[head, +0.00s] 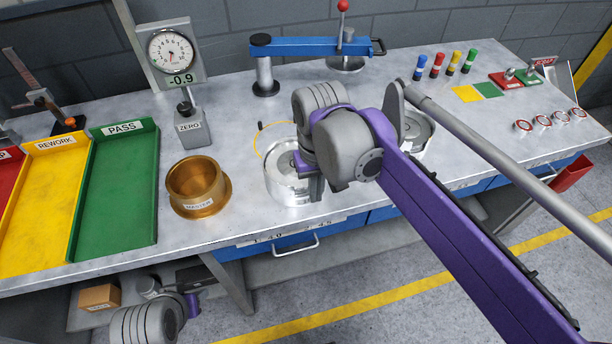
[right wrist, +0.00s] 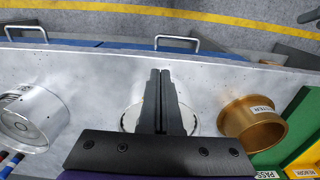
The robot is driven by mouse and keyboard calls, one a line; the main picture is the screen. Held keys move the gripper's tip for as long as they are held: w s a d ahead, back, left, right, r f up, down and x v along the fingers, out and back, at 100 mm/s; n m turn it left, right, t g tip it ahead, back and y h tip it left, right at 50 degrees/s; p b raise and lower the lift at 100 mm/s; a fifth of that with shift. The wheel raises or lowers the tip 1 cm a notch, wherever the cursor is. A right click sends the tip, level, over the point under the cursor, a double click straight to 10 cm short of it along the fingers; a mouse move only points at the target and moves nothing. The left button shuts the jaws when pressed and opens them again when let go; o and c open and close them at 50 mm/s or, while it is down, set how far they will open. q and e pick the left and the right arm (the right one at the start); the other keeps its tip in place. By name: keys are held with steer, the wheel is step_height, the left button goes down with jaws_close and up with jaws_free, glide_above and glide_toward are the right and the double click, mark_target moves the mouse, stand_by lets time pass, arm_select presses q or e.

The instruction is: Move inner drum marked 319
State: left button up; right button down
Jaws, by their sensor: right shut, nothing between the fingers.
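A silver round drum (head: 285,188) stands near the bench's front edge, right of the gold ring. A second silver drum (head: 424,135) is partly hidden behind my right arm; it also shows in the right wrist view (right wrist: 50,122). I cannot read 319 on either. My right gripper (head: 316,190) points down at the first drum, shut and empty. In the right wrist view its fingers (right wrist: 161,100) cover the middle of that drum (right wrist: 128,118); I cannot tell if they touch it. My left arm shows at the lower left; its fingers cannot be made out.
A gold MASTER ring (head: 190,207) stands left of the first drum. Green PASS (head: 118,200) and yellow REWORK (head: 50,205) trays lie further left. A dial gauge (head: 172,55) and a blue arm fixture (head: 310,46) stand behind. Small parts and colored pegs are at right.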

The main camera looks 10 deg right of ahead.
mark_target(310, 211)
steer(key=f, duration=0.9)
steer(key=shift+s+b, duration=0.25)
steer(key=shift+b, duration=0.1)
steer(key=w, duration=0.3)
steer(key=shift+a+f, duration=0.1)
steer(key=shift+f, duration=0.2)
steer(key=shift+w+f, duration=0.1)
steer(key=shift+w, duration=0.45)
arm_select(q)
steer(key=shift+s+f, duration=0.15)
steer(key=shift+s, duration=0.15)
